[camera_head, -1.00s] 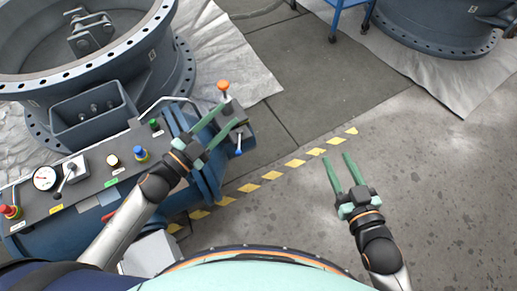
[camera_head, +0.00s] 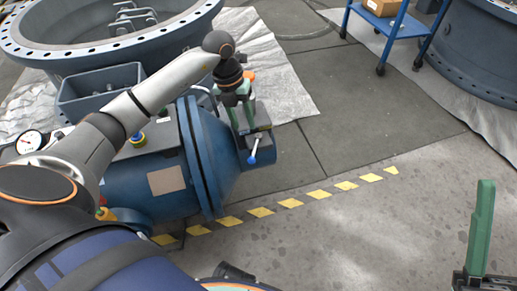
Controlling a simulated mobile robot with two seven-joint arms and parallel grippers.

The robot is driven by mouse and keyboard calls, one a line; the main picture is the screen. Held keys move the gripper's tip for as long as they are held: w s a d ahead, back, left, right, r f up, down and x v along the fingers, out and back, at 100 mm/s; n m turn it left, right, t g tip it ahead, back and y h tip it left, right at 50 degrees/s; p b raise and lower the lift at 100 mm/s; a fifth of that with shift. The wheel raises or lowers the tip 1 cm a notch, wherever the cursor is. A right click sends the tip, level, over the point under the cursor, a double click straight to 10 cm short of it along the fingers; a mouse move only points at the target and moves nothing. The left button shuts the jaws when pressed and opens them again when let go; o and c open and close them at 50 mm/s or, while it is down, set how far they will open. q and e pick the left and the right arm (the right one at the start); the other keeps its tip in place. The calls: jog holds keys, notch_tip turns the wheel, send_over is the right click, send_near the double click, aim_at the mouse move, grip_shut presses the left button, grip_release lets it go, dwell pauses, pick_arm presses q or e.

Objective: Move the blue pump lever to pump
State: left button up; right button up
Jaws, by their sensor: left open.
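The pump lever (camera_head: 255,147) is a short light rod with a blue knob (camera_head: 252,160) at its lower end. It hangs at the right end of the blue machine, tilted slightly. My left gripper (camera_head: 243,127) is open and points down, with its green fingers just above and beside the lever's mount. Whether they touch anything is not clear. The lever's upper end is partly hidden by the gripper. One green finger of my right gripper (camera_head: 482,228) shows at the lower right edge, well away from the lever; the rest is cut off.
An orange knob (camera_head: 250,75) peeks out behind my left gripper. My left arm covers much of the control panel, leaving the pressure gauge (camera_head: 29,142) visible. A large flanged valve (camera_head: 110,45) stands behind. A blue cart (camera_head: 388,28) stands back right.

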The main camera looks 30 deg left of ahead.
aim_at(255, 149)
pick_arm(q)
jog(key=f+b, duration=0.1)
jog(key=f, duration=0.2)
jog(key=d+f+b, duration=0.1)
jog(key=f, duration=0.3)
jog(key=d+f+b, duration=0.1)
jog(key=f, duration=0.2)
jog(key=shift+w+f+b, duration=0.35)
jog(key=shift+c, duration=0.3)
grip_shut()
dwell(0.5)
